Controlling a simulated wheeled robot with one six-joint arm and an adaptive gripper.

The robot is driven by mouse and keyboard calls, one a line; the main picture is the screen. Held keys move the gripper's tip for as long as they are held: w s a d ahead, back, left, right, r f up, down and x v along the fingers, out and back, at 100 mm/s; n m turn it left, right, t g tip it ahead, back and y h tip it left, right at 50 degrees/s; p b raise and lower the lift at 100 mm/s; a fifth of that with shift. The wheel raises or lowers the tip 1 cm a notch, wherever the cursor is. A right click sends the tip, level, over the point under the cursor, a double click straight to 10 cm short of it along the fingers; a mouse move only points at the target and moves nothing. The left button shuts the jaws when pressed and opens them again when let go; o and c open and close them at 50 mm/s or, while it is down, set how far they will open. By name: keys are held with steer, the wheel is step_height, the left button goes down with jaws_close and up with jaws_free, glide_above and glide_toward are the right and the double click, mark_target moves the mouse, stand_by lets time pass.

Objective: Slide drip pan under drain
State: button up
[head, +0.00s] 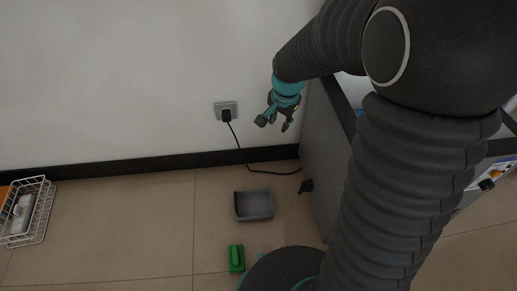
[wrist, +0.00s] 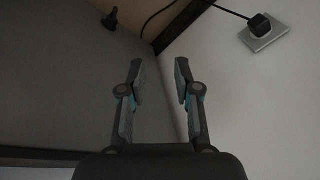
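A grey, shallow drip pan (head: 254,206) lies on the tiled floor in the head view, in front of the wall and left of a grey cabinet (head: 327,150). A dark drain spout (head: 306,186) sticks out low on the cabinet's side, right of the pan and apart from it. The drain also shows at the top of the wrist view (wrist: 109,19). My gripper (head: 274,122) is in the air near the wall, above the pan's level and beside the cabinet. In the wrist view its two fingers (wrist: 158,70) are apart with nothing between them. The pan is not in the wrist view.
A black plug sits in a wall socket (head: 219,106), and its cable (head: 240,152) runs down to the cabinet's foot. A green object (head: 236,258) lies on the floor nearer than the pan. A white wire basket (head: 38,213) stands far left. Floor between basket and pan is clear.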

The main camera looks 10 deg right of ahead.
steer(key=w+a+f+m+g+p, duration=0.15)
steer(key=w+f, duration=0.25)
steer(key=f, duration=0.4)
steer(key=w+a+f+m, duration=0.1)
steer(key=w+f+m, duration=0.2)
steer(key=f, duration=0.5)
steer(key=m+g+p, duration=0.1)
steer(key=m, duration=0.4)
glide_above(254, 202)
steer(key=w+d, duration=0.4)
step_height(254, 202, down, 19)
steer(key=shift+w+f, duration=0.15)
steer(key=shift+a+f, duration=0.1)
step_height(254, 202, down, 14)
steer(key=shift+r, duration=0.25)
jaws_close()
